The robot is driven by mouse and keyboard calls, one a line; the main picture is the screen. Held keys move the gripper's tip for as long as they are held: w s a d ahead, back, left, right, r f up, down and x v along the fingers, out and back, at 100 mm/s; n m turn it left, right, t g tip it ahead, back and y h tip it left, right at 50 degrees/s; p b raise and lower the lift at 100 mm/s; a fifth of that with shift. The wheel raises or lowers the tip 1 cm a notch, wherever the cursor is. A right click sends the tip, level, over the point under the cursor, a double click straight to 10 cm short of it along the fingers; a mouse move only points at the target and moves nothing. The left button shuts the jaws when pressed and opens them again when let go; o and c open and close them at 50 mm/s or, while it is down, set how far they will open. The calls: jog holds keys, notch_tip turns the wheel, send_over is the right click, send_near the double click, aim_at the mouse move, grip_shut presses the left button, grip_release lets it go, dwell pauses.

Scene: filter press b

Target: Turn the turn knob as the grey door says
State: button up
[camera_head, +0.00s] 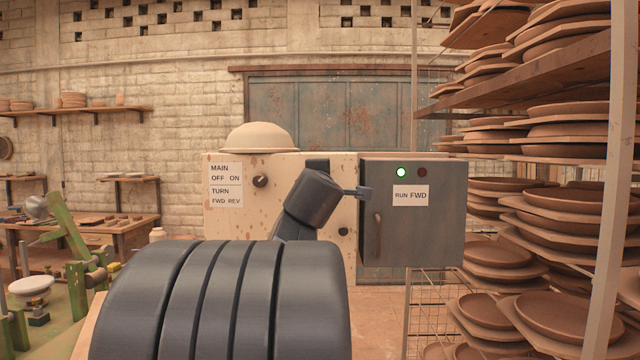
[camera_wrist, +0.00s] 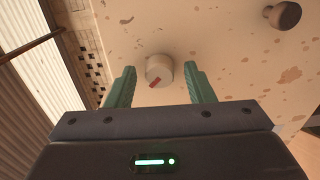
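The grey door (camera_head: 395,240) carries a white label reading "RUN FWD" (camera_head: 410,195), with a lit green lamp and a dark red lamp above it. To its left, the cream panel (camera_head: 225,225) has a label reading "TURN FWD REV" (camera_head: 226,197) under "MAIN OFF ON". A pale round knob with a slanted red mark (camera_wrist: 159,69) shows in the wrist view; my arm seems to hide it in the head view. My gripper (camera_wrist: 157,80) is open, its green fingers either side of this knob in the picture. I cannot tell whether they touch it.
A dark knob (camera_head: 260,181) sits beside the labels and another dark knob (camera_head: 342,231) sits lower right. A brown knob (camera_wrist: 283,15) shows in the wrist view. The grey door has a handle (camera_head: 377,238). Shelves of clay plates (camera_head: 555,190) crowd the right.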

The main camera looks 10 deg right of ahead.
jog(key=shift+s, duration=0.1)
jog(key=s+a, duration=0.2)
jog(key=s, duration=1.1)
jog(key=shift+s+a+p, duration=0.2)
jog(key=shift+a+p, duration=0.1)
jog(key=shift+a, duration=0.05)
jog(key=w+d, duration=0.2)
jog(key=w, duration=1.1)
jog(key=shift+w+d, duration=0.3)
jog(key=shift+d, duration=0.05)
jog(key=shift+s+b, duration=0.1)
jog(key=shift+b, duration=0.2)
